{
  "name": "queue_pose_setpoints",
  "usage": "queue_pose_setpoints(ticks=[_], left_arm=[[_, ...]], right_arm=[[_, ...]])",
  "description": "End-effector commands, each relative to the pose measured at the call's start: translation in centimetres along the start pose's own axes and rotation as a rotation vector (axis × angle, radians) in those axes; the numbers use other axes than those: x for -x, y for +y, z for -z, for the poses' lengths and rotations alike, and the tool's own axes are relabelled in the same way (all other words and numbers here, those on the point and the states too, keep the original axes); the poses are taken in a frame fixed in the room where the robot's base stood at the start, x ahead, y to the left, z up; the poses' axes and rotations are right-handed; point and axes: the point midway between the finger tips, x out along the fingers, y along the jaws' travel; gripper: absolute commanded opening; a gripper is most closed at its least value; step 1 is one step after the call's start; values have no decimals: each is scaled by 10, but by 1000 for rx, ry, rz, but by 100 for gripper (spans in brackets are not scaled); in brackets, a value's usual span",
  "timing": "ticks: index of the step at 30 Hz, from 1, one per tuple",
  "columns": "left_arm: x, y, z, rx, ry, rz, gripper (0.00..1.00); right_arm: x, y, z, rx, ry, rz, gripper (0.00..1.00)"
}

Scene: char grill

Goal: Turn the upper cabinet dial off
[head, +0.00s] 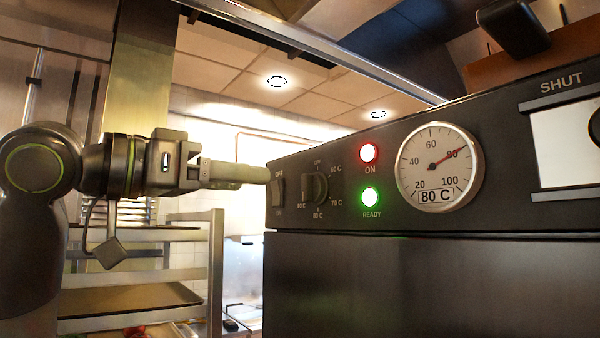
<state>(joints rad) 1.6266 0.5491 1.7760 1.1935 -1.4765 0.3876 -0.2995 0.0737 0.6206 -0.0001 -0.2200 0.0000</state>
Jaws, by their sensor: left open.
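The black cabinet (420,285) fills the right side of the head view. Its upper panel carries a dark round dial (316,188) with OFF marked above it and temperature marks around it. The dial's setting is too small to tell. Left of it is a rocker switch (278,191) marked OFF at the top and ON at the bottom. My left gripper (262,174) comes in from the left, open, its fingers seen side-on. Their tips are close to the panel's left edge by the switch; I cannot tell whether they touch. My right gripper is out of view.
The red ON lamp (369,153) and green READY lamp (370,196) are lit. A round gauge (440,166) shows 80 C. A panel marked SHUT is at far right. A metal rack (215,270) with trays stands below my left arm.

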Motion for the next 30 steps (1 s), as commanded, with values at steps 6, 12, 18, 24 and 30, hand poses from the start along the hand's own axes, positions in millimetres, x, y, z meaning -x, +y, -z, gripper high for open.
queue_pose_setpoints(ticks=[6, 12, 18, 24, 30], left_arm=[[-40, 1, 3, 3, -2, -5, 60], [-73, 1, 3, 4, -1, -4, 60], [-95, 0, 2, 2, -1, -2, 60], [-103, 0, 0, 0, 1, 1, 60], [-103, 0, 0, 0, 1, 1, 60]], right_arm=[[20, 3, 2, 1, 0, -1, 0], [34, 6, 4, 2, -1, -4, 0], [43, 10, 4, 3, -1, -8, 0], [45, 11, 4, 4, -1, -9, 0], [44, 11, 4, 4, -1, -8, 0]])
